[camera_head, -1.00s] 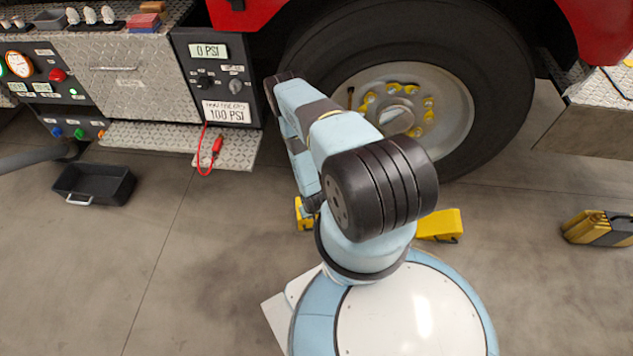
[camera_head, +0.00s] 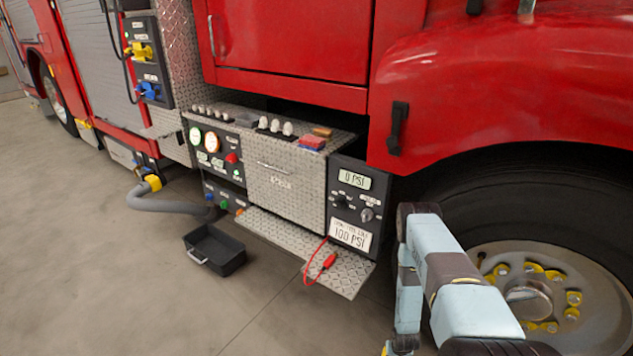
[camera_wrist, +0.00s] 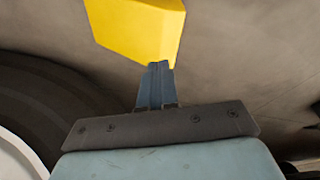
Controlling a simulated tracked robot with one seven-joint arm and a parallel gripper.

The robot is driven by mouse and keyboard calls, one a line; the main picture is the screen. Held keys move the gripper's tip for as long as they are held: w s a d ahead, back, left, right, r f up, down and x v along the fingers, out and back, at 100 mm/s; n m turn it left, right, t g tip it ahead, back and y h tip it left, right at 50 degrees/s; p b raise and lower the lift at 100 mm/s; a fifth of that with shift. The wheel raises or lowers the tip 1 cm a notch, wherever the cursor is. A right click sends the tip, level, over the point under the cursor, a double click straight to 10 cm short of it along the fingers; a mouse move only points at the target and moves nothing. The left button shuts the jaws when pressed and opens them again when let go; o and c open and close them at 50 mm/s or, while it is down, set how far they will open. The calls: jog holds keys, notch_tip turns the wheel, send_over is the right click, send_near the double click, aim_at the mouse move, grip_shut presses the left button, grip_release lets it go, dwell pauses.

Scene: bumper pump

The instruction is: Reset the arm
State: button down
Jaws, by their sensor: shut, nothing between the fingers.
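My arm (camera_head: 447,280) shows at the lower right of the head view, folded in front of the truck's front wheel. Its end is hidden there. In the wrist view my gripper (camera_wrist: 156,88) points up the picture, its blue-grey fingers closed together with nothing between them. A yellow block (camera_wrist: 140,28), likely a wheel chock, lies just past the fingertips in that view. I cannot tell the exact gap between them.
The red truck's wheel (camera_head: 530,295) stands close behind my arm; its dark tyre also shows in the wrist view (camera_wrist: 50,105). A diamond-plate step (camera_head: 290,248) with a red hose end (camera_head: 329,261) juts out left of the arm. A black bin (camera_head: 213,250) sits on open floor.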

jog(key=w+r, duration=0.9)
jog(key=r, duration=0.5)
jog(key=w+r, duration=0.8)
jog(key=r, duration=0.6)
notch_tip(320, 180, up, 31)
jog(key=w+a+t, duration=0.2)
jog(key=a, duration=0.1)
jog(key=s+a+f+v, duration=0.1)
jog(key=s+v, duration=0.1)
jog(key=v, duration=1.2)
jog(key=s+a+f+v, duration=0.1)
jog(key=s+v, duration=0.1)
jog(key=v, duration=1.1)
jog(key=s+a+r, duration=0.1)
jog(key=s+r, duration=0.2)
jog(key=s, duration=0.5)
jog(key=s+a+r+n, duration=0.1)
jog(key=s+r, duration=0.3)
jog(key=s, duration=0.4)
jog(key=s+a+r+t, duration=0.1)
jog(key=s+r, duration=0.3)
jog(key=s, duration=0.5)
jog(key=shift+a, duration=0.35)
